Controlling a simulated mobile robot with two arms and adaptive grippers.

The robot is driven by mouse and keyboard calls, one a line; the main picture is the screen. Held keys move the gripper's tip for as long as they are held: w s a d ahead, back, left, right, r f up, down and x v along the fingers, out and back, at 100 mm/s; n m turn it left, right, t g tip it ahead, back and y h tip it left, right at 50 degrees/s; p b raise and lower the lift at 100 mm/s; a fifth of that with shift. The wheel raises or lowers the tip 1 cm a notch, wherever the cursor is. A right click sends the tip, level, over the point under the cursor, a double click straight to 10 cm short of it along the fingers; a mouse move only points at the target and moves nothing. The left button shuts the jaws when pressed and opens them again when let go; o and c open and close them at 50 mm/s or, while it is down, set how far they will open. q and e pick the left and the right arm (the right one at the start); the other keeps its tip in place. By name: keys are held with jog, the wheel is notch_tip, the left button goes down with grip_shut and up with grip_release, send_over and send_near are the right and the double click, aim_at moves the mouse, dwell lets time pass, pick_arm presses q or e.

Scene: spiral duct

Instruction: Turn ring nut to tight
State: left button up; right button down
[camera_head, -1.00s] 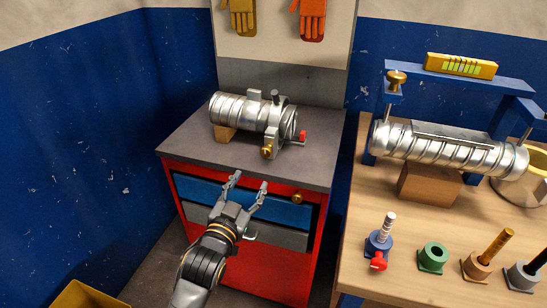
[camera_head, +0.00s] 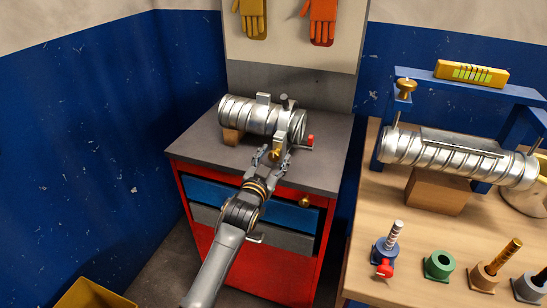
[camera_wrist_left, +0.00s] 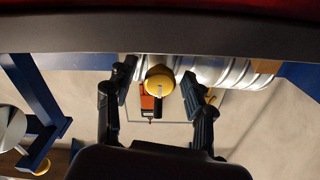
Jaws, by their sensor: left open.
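A silver spiral duct piece (camera_head: 250,115) lies on the grey top of the red cabinet, with a clamp collar at its right end. A small brass-coloured knob, which looks like the ring nut (camera_head: 275,153), sits low on the front of that collar. My left gripper (camera_head: 272,160) is open, with its fingers on either side of the knob. In the left wrist view, the round yellow face of the nut (camera_wrist_left: 159,78) lies between the two spread fingers, with no clear contact. My right gripper is not in view.
A red-handled crank (camera_head: 310,141) sticks out right of the collar. The cabinet (camera_head: 250,265) has blue and grey drawers below. A wooden bench (camera_head: 405,225) at right carries a longer duct (camera_head: 455,158) and several posts and sockets.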

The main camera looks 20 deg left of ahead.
pick_arm(q)
grip_shut()
jog(key=shift+m, duration=0.3)
